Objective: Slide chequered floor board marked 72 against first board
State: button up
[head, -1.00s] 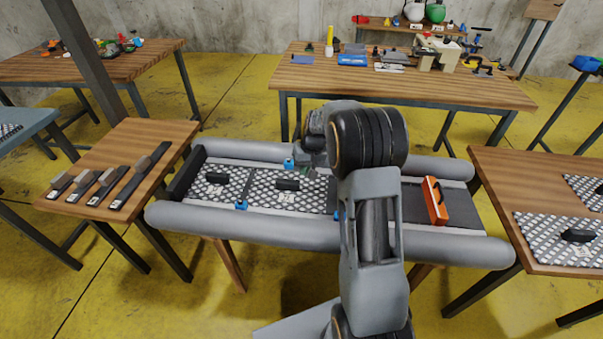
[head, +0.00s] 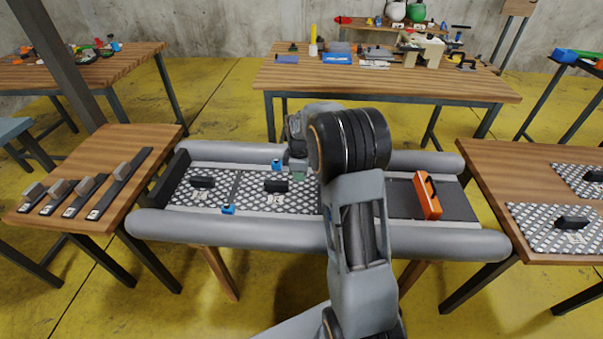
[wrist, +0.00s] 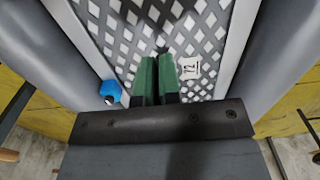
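The chequered board marked 72 (head: 300,198) lies flat in the grey inflatable boat (head: 300,235), with a black handle (head: 276,186) on top. Its label (wrist: 187,68) reads 72 in the wrist view. The first chequered board (head: 185,195) lies to its left at the boat's end, with its own handle. Only a thin dark line shows between the boards; I cannot tell if they touch. My gripper (wrist: 156,80) has green fingers close together with nothing visible held. It is over board 72, beside the label. In the head view my arm hides the board's right part.
Blue clamps (head: 228,210) sit along the boat's sides. An orange tool (head: 428,195) lies on the dark floor at right. The left table (head: 135,140) holds several dark strips; the right table (head: 500,170) holds more chequered boards (head: 545,228).

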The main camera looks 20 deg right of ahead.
aim_at(300, 193)
notch_tip(300, 193, down, 7)
jog(key=b, duration=0.4)
jog(key=shift+r+b, duration=0.2)
jog(key=shift+b, duration=0.2)
jog(key=shift+w+a+r, duration=0.1)
jog(key=shift+w+a, duration=0.05)
jog(key=shift+a, duration=0.3)
jog(key=shift+w+a+p, duration=0.3)
jog(key=shift+a+p, duration=0.05)
jog(key=shift+a, duration=0.15)
jog(key=shift+s+d, duration=0.55)
jog(key=shift+d, duration=0.35)
notch_tip(300, 193, up, 9)
jog(key=p, duration=0.7)
jog(key=shift+w, duration=0.1)
